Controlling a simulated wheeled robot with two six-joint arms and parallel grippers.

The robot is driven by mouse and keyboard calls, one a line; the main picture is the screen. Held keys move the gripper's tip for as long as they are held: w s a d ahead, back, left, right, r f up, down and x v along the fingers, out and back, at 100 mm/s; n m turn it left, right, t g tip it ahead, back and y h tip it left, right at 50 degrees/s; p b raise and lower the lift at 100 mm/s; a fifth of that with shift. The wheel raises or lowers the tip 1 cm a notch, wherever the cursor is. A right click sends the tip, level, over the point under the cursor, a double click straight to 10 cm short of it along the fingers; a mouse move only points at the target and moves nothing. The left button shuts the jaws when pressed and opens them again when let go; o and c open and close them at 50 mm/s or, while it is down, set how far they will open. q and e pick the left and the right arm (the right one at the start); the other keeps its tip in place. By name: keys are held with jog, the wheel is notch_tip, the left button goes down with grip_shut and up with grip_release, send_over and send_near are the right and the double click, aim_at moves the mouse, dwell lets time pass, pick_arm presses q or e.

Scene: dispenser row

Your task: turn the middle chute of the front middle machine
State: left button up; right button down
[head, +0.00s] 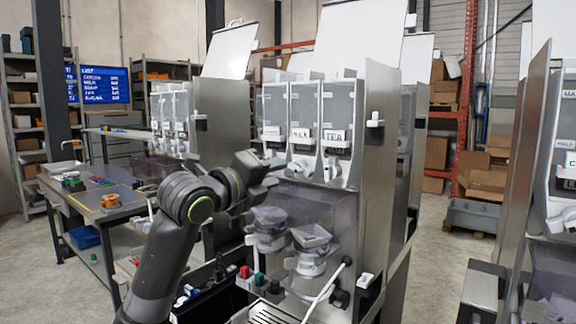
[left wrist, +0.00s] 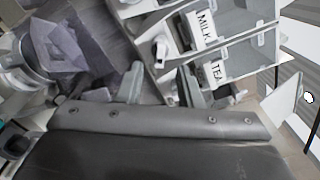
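The front middle machine (head: 366,190) has three clear hoppers, with MILK in the middle and TEA on the right. Its middle chute (head: 303,164) is pale and sits below the MILK label (head: 301,134). In the left wrist view the middle chute (left wrist: 160,47) shows beside the tilted MILK label (left wrist: 205,25), beyond my fingertips. My left gripper (left wrist: 160,82) has its two fingers apart with nothing held between them. In the head view its wrist is at the machine's front left, and the fingers are hard to make out. Whether a finger touches a chute cannot be told. My right gripper is out of view.
The TEA label (left wrist: 217,72) is close to my right-hand finger. Other machines stand behind left (head: 222,120) and at the right (head: 525,170). A worktable (head: 120,210) is at left.

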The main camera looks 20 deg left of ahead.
aim_at(293, 168)
pick_arm(q)
jog(key=shift+p+x, duration=0.5)
jog(key=shift+x, duration=2.2)
jog(key=shift+c, duration=0.3)
grip_shut()
